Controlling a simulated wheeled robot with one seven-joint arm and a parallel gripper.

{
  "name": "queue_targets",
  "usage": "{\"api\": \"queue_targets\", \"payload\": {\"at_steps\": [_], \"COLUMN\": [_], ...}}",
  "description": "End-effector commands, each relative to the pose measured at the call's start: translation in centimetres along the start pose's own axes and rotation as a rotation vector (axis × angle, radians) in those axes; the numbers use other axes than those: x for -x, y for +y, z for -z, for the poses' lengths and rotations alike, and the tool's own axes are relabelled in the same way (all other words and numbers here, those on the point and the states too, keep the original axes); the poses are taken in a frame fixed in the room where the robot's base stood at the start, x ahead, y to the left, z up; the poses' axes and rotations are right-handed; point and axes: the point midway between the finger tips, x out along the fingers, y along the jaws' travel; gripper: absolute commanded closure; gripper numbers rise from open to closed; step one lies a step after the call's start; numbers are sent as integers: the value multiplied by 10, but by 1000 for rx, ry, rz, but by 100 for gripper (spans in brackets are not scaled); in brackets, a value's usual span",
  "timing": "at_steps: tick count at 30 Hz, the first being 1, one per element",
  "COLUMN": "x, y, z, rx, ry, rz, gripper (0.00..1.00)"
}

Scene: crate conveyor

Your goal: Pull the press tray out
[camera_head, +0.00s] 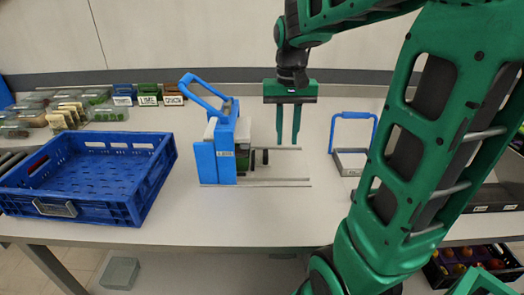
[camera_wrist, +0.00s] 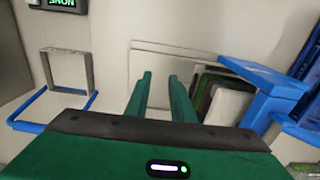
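The press (camera_head: 226,155) is a blue frame with a raised blue lever, standing mid-table. Thin rails (camera_head: 280,182) run out from it to the right. White and green parts sit inside the press, with a small dark knob (camera_head: 265,156) on their right side; I cannot tell which part is the tray. The press also shows at the right of the wrist view (camera_wrist: 262,92). My gripper (camera_head: 288,140) points down, just right of the knob and above the rails. Its two green fingers (camera_wrist: 160,77) are apart with nothing between them.
Small labelled bins (camera_head: 149,95) line the back. The table front is clear.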

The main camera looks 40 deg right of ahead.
Motion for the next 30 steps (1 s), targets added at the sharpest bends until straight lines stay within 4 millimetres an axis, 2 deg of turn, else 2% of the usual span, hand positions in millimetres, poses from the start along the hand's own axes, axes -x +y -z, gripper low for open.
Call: {"api": "queue_targets", "payload": {"at_steps": [1, 6, 10, 14, 20, 30], "x": [2, 8, 10, 7, -16, -74], "y": [-10, -40, -52, -56, -56, -56], "z": [15, 51, 64, 68, 67, 67], "rx": [-1, -4, -4, -4, -5, -5], "ry": [-3, -4, -6, -7, -9, -9], "rz": [-1, 6, 11, 12, 11, 11], "gripper": [78, 78, 78, 78, 78, 78]}}
